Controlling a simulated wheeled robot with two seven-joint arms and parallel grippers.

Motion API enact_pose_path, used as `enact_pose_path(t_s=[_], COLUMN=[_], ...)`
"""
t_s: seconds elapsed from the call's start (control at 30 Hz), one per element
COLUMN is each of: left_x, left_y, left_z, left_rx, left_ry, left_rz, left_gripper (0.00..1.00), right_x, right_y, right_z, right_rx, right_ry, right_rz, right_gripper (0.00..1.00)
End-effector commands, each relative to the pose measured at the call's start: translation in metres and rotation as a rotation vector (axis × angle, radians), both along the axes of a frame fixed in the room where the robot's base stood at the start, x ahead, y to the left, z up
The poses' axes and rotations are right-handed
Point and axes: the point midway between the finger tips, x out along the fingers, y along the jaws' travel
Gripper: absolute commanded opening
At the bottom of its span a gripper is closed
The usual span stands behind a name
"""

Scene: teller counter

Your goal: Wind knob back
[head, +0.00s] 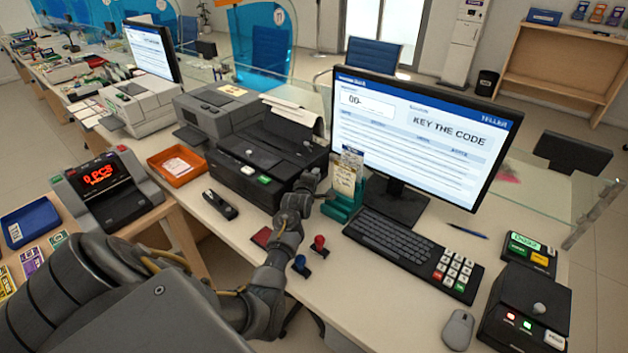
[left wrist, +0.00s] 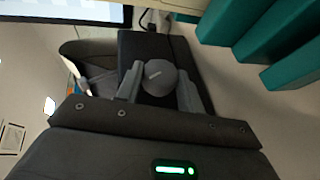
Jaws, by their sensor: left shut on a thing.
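The knob (left wrist: 160,78) is a round grey cap on a black side face, seen in the left wrist view. My left gripper (left wrist: 159,88) has one finger on each side of it and is shut on it. In the head view my left gripper (head: 308,182) is at the right end of the black printer (head: 265,160), and the knob cannot be made out there. My right gripper is not in view.
A teal holder with leaflets (head: 343,205) stands just right of my left gripper, close in the wrist view too. The monitor (head: 420,135) and keyboard (head: 400,245) are further right. Red (head: 319,243) and blue (head: 301,263) knobbed stamps stand near my forearm.

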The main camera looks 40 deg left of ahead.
Motion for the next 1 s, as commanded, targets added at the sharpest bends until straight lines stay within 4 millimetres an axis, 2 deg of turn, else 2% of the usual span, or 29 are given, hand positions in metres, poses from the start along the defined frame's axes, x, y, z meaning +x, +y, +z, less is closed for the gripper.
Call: enact_pose_path(t_s=[0.27,0.7,1.0], left_x=[0.000,0.002,0.004], left_y=[0.000,-0.001,-0.001], left_z=[0.005,0.010,0.008], left_rx=[-0.002,-0.011,-0.014], left_ry=[0.040,0.322,0.479], left_rz=[0.000,-0.001,0.000], left_gripper=[0.15,0.15,0.15], right_x=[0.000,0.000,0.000], right_y=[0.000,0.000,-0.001], right_z=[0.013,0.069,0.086], right_rx=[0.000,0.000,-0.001], right_ry=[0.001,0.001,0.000], right_rz=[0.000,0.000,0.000], right_gripper=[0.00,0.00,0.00])
